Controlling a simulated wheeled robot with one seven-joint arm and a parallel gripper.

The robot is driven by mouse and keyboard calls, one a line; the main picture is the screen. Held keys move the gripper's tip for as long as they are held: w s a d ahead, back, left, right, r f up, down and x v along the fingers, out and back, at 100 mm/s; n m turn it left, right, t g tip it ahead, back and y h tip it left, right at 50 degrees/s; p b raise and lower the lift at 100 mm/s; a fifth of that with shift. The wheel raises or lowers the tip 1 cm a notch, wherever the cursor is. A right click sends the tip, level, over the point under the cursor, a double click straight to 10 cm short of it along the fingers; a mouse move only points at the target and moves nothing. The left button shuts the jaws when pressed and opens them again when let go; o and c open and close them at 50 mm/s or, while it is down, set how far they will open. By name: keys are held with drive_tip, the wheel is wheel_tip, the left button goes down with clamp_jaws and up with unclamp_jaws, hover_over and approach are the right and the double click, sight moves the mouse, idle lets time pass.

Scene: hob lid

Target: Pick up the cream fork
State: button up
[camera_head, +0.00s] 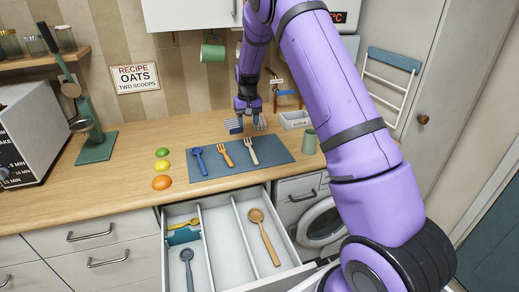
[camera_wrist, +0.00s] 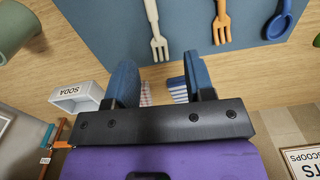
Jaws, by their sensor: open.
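The cream fork (camera_head: 250,150) lies on a blue-grey mat (camera_head: 275,153) on the wooden counter, right of an orange fork (camera_head: 224,152) and a blue spoon (camera_head: 198,159). In the wrist view the cream fork (camera_wrist: 156,30) shows its tines toward my gripper; its far handle end is cut off by the frame edge. My gripper (camera_head: 248,124) is open and empty, behind the mat. In the wrist view its two blue fingers (camera_wrist: 160,85) are spread apart, short of the fork's tines, and do not touch it.
A white soda box (camera_head: 295,120) and a green mug (camera_head: 309,142) stand right of the mat. Lemon (camera_head: 162,165), lime and orange lie to its left. An open drawer (camera_head: 232,245) below holds a wooden spoon and other utensils. A striped cloth (camera_wrist: 178,88) shows between my fingers.

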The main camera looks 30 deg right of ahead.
sight(251, 148)
drive_tip(key=f, duration=0.4)
drive_tip(key=d+f, duration=0.1)
drive_tip(key=f, duration=0.3)
drive_tip(key=w+f, duration=0.1)
drive_tip(key=f, duration=0.3)
drive_tip(key=shift+d+f, duration=0.25)
drive_tip(key=shift+f, duration=0.05)
clamp_jaws()
